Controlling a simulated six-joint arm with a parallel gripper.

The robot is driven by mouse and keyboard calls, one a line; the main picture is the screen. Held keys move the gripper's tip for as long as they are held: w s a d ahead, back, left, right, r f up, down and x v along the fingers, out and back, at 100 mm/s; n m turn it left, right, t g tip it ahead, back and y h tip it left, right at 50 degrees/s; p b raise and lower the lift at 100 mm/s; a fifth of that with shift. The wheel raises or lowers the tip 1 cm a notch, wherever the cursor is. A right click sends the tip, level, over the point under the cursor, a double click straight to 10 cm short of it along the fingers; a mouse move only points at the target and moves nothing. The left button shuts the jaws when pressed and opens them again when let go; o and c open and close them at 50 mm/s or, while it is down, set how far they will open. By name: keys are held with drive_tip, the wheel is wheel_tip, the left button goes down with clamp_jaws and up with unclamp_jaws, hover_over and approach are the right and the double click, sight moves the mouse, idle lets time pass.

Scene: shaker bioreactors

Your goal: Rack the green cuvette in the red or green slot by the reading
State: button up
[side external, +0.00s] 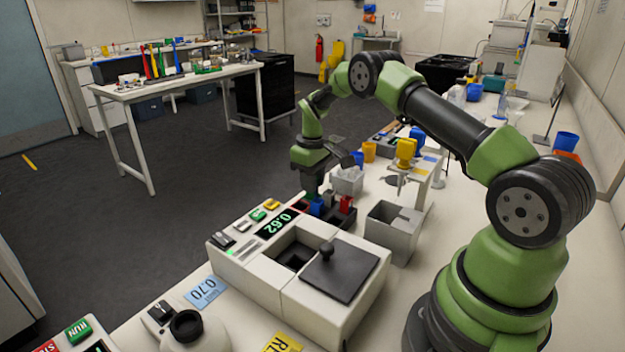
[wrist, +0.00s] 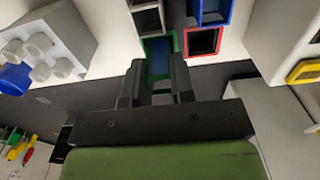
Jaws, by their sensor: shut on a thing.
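My gripper (side external: 311,188) points down over the small slot rack behind the reader. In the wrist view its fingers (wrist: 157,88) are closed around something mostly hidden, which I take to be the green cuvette. A green-rimmed opening with a dark blue inside (wrist: 159,58) shows just beyond the fingertips; I cannot tell how deep the held piece sits. The red slot (wrist: 203,42) is beside it to the right and looks empty; it also shows in the side view (side external: 347,204). The reader's display (side external: 276,223) shows 0.62 in green. A blue card (side external: 205,292) reads 0.70.
The reader's black lid (side external: 345,272) with a knob lies beside its open well (side external: 294,255). A blue slot (wrist: 213,10) is near the red one. A grey bin (side external: 391,236) stands right of the rack.

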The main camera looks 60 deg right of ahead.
sight(312, 198)
drive_tip(key=shift+f, duration=0.2)
drive_tip(key=shift+f, duration=0.8)
drive_tip(key=o, duration=0.8)
drive_tip(key=shift+r, duration=3.55)
